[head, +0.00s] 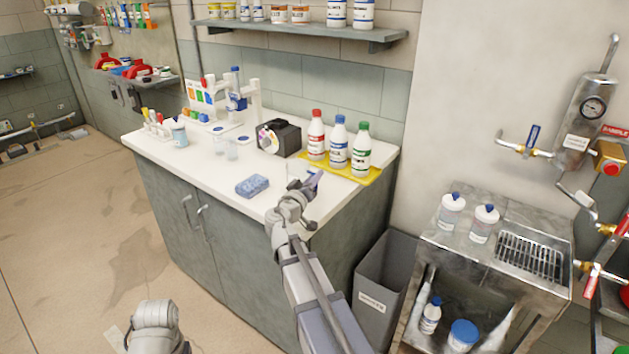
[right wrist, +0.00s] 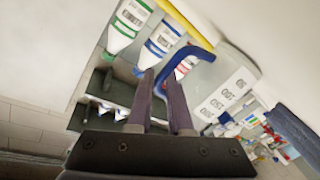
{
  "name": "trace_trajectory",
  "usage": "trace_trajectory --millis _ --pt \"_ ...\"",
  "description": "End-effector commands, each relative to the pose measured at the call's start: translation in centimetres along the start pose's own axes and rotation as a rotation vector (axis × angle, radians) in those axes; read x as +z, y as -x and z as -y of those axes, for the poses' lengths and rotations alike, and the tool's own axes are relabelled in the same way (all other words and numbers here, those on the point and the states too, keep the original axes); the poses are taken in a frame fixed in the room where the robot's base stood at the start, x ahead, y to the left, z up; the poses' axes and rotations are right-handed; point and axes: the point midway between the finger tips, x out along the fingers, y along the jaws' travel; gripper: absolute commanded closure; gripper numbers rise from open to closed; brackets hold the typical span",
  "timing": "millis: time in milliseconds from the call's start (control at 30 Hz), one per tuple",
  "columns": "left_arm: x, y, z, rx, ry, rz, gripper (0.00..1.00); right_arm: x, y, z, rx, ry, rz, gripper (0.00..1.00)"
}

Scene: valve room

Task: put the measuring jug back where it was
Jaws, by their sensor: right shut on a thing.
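The measuring jug (head: 296,172) is clear with a blue handle and shows faintly over the front right of the white counter in the head view. In the right wrist view, its graduated wall (right wrist: 228,97) and curved blue handle (right wrist: 182,62) are close in front of the jaws. My right gripper (head: 307,188) is shut on the jug at its handle; it also shows in the right wrist view (right wrist: 160,100). I cannot tell if the jug's base touches the counter. My left gripper is not in view; only part of my left arm shows.
Red, blue and green-capped bottles (head: 339,144) stand on a yellow tray (head: 345,174) just behind the jug. A blue sponge (head: 252,186) lies to its left, and a black box (head: 278,138) stands behind. Clear beakers (head: 231,150) stand farther left. A grey bin (head: 383,287) is right of the counter.

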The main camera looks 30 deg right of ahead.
Motion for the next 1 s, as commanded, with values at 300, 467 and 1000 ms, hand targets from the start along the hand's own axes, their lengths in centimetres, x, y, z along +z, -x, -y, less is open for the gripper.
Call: trace_trajectory --millis 300,467,1000 --pt "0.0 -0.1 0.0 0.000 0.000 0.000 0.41 0.1 0.0 0.1 0.000 0.000 0.000 0.56" --pt "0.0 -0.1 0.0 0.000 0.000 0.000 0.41 0.1 0.0 0.1 0.000 0.000 0.000 0.52" --pt "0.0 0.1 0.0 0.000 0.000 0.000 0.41 0.1 6.5 -0.2 -0.003 0.000 -0.002 0.52"
